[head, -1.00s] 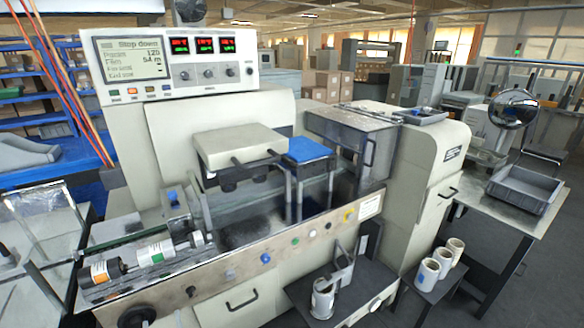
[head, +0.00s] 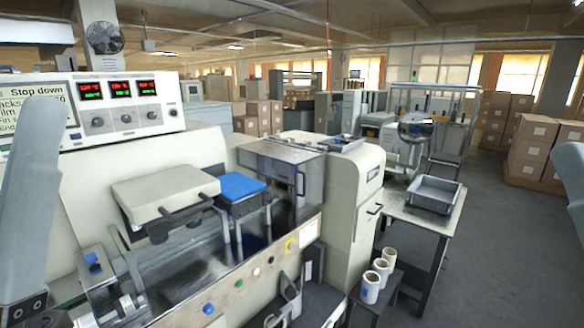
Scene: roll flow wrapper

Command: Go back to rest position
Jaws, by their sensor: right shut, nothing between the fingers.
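A pale grey link of my left arm (head: 30,190) stands tall at the left edge, in front of the machine's display. A dark joint shows at its foot; the left gripper itself is out of the frame. On the right edge a pale blue-grey part of my right arm (head: 570,190) comes into view, over the floor and clear of the table.
A blue pad (head: 238,187) sits beside a beige block (head: 165,188) on the machine. A grey tray (head: 434,194) lies on the side table (head: 428,222). Several white rolls (head: 371,287) stand on a low stand. Boxes (head: 530,150) are stacked behind. Floor on the right is open.

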